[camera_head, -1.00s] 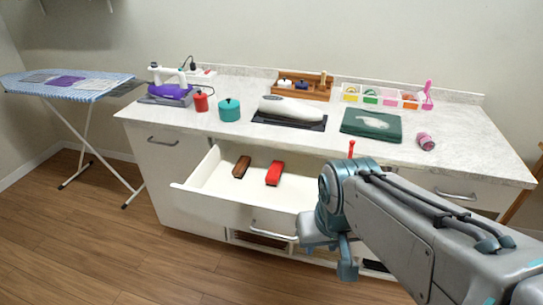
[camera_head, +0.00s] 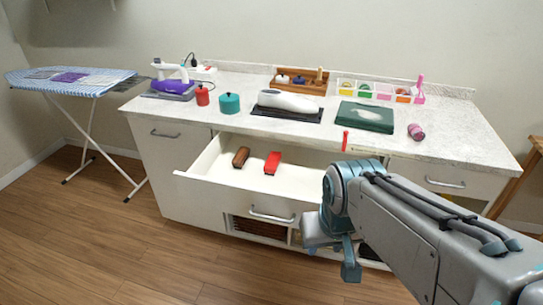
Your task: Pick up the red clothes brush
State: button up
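The red clothes brush (camera_head: 272,162) lies in the open white drawer (camera_head: 213,188), toward the middle of its floor. A brown brush (camera_head: 241,157) lies just to its left, apart from it. My arm reaches in from the lower right, and its end, with my gripper (camera_head: 347,262), hangs to the right of and in front of the drawer, apart from the brush. The fingers are mostly hidden by the arm, so I cannot tell their opening.
The worktop (camera_head: 300,136) above the drawer carries a purple iron (camera_head: 172,86), a red pot (camera_head: 202,95), a teal pot (camera_head: 229,103), a dark green folded cloth (camera_head: 366,117) and a pink roll (camera_head: 416,132). An ironing board (camera_head: 70,83) stands at left. Floor in front is clear.

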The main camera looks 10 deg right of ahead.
aim_at(272, 165)
jog(key=k, duration=1.1)
jog(key=u, duration=0.65)
jog(key=i, duration=0.85)
jog(key=u, duration=0.55)
jog(key=i, duration=0.9)
jog(key=z, duration=1.15)
jog(key=i, duration=0.75)
jog(key=z, duration=0.8)
